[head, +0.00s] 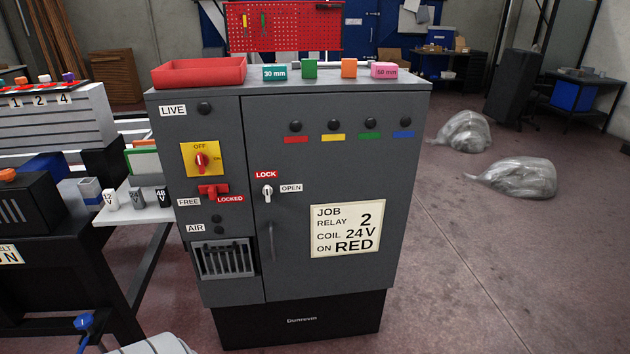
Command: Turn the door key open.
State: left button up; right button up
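The door key (267,192) is a small pale key in the door of the grey cabinet (350,170), near the door's left edge. A red LOCK label (266,174) is above it and a white OPEN label (291,188) is to its right. The key's grip looks roughly upright, towards LOCK, but it is small. The cabinet door is closed, with a dark vertical handle (271,241) below the key. Neither of my grippers is in view.
Left of the key are a red OFF switch on a yellow plate (202,159) and a red FREE/LOCKED slider (213,191). A red tray (199,73) and several coloured blocks stand on top. A side shelf (137,211) adjoins at left. Floor at right is clear near the cabinet.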

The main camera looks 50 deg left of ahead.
aim_at(266, 190)
jog(key=u, duration=0.2)
jog(key=i, duration=0.75)
jog(key=u, duration=0.55)
